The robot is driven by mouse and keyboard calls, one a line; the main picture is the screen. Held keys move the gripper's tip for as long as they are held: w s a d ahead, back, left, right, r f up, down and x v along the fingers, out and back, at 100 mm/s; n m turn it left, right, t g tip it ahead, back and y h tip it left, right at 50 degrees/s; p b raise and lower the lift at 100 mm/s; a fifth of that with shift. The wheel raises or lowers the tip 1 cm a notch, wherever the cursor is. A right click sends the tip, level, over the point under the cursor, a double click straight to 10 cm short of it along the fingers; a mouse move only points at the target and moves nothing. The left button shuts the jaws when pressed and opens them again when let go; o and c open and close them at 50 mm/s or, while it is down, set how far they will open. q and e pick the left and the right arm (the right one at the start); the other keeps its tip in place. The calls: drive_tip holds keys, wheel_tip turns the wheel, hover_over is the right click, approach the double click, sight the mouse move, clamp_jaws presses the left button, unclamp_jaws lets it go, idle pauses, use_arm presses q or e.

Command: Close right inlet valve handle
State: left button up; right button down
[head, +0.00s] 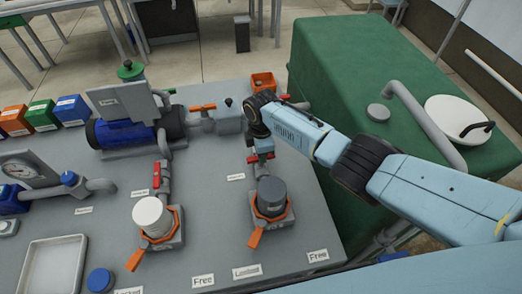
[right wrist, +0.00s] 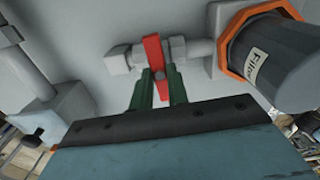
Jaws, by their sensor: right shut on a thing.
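The right inlet valve handle (head: 252,159) is a red lever on the grey pipe above the dark-capped filter. In the right wrist view the red handle (right wrist: 153,52) lies crosswise to its short grey pipe (right wrist: 196,52). My right gripper (head: 262,150) reaches down over the valve and partly hides it in the head view. In the wrist view its green fingers (right wrist: 160,88) are shut on the handle, one on each side. My left gripper is not in view.
The dark-capped filter (head: 271,193) stands just below the valve, with an orange lever (head: 256,238). A white-capped filter (head: 152,214) with a red valve handle (head: 156,175) stands to the left. A blue pump (head: 122,133) is behind. A green-covered table (head: 335,60) is at right.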

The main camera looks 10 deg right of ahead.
drive_tip(key=shift+w+m, duration=0.1)
drive_tip(key=shift+m, duration=0.4)
drive_tip(key=c, duration=1.4)
unclamp_jaws()
drive_tip(key=shift+o, duration=0.2)
drive_tip(key=shift+r+p, duration=0.3)
drive_tip(key=shift+r, duration=0.25)
wheel_tip(320, 180, up, 12)
drive_tip(key=p, duration=0.1)
drive_tip(key=shift+r+p, duration=0.2)
drive_tip(key=shift+p, duration=0.1)
